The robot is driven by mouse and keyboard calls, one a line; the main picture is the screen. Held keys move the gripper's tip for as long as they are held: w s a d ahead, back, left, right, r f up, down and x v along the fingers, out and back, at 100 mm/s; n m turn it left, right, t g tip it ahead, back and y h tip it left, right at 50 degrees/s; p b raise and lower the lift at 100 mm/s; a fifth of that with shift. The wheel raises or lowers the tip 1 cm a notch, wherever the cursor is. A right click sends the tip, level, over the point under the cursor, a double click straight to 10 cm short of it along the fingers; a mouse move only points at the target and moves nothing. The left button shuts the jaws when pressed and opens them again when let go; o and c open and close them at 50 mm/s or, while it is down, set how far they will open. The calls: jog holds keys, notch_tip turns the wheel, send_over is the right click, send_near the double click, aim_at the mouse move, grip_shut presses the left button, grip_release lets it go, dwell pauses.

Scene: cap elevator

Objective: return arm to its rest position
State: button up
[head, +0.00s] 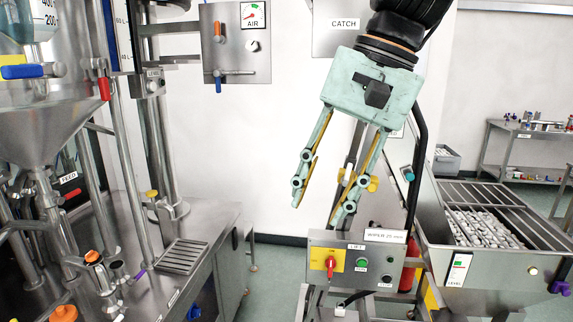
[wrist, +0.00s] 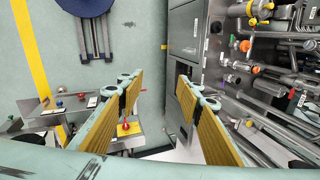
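My gripper (head: 321,203) hangs in the upper middle of the head view, pointing down and slightly left. Its two mint-green fingers with yellow pads are spread wide apart with nothing between them. In the wrist view the gripper (wrist: 158,97) also shows open and empty, with the floor and a steel cabinet edge behind the gap. In the head view the fingertips are above and behind, or in front of, the control box (head: 323,244) with a red knob and green button; the depth is unclear. They appear apart from it.
A steel hopper (head: 45,112) and pipework stand at left on a steel bench (head: 205,235). An AIR panel (head: 236,65) and CATCH sign (head: 336,28) are on the wall. A bin of caps (head: 485,229) stands right. In the wrist view a blue round-topped stool (wrist: 85,5) stands on open floor.

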jog(key=s+d+f+n+t+h, duration=0.1)
jog(key=s+d+f, duration=0.3)
jog(key=s+d, duration=0.3)
jog(key=s+d+f+n+t+h, duration=0.2)
jog(key=s+d+f, duration=0.2)
jog(key=s+d, duration=0.4)
jog(key=s, duration=0.6)
jog(key=shift+s+d+f+h, duration=0.15)
jog(key=shift+f+h, duration=0.15)
